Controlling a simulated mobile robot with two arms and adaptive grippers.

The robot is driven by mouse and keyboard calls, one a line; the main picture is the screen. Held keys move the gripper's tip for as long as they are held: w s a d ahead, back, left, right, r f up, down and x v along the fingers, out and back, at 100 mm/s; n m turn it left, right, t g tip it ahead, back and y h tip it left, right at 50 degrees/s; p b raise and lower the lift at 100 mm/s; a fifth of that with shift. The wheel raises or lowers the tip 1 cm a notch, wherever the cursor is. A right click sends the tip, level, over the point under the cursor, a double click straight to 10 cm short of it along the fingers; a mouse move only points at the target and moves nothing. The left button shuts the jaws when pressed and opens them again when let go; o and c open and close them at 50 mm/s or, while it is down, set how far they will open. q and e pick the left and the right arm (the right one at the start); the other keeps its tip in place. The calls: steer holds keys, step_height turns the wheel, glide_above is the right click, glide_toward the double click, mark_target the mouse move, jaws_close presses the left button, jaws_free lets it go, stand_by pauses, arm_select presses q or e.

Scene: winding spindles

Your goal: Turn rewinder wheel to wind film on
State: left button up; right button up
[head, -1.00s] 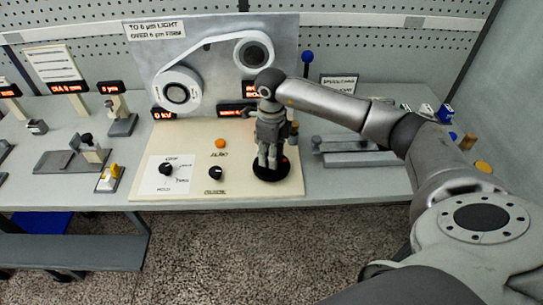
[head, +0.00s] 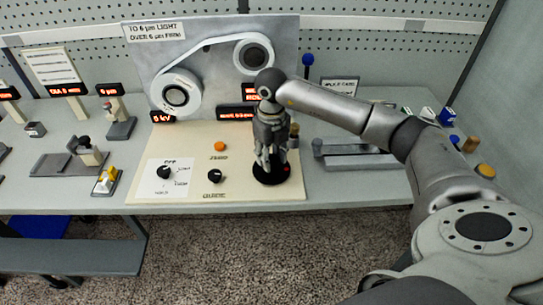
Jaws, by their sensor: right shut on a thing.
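The rewinder wheel (head: 285,174) is a dark, round disc with a red spot, low on the right of the cream panel. My right gripper (head: 267,163) points down over it, fingers shut on the wheel, covering its middle and far side. The exact contact at the fingertips is hidden. Above, on the grey upright plate, a film strip (head: 208,46) runs between a large left reel (head: 177,95) and a smaller right reel (head: 253,55). My left gripper is not in view.
The cream panel (head: 235,190) carries an orange button (head: 219,146) and two black knobs, one being the left knob (head: 164,172). Small lit displays sit below the reels. A grey slide fixture (head: 360,160) stands to the right. Several small devices stand at the left.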

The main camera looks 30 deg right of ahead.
mark_target(272, 159)
steer(key=shift+w+r, duration=0.1)
steer(key=o, duration=1)
step_height(272, 159, up, 12)
steer(key=shift+f, duration=0.1)
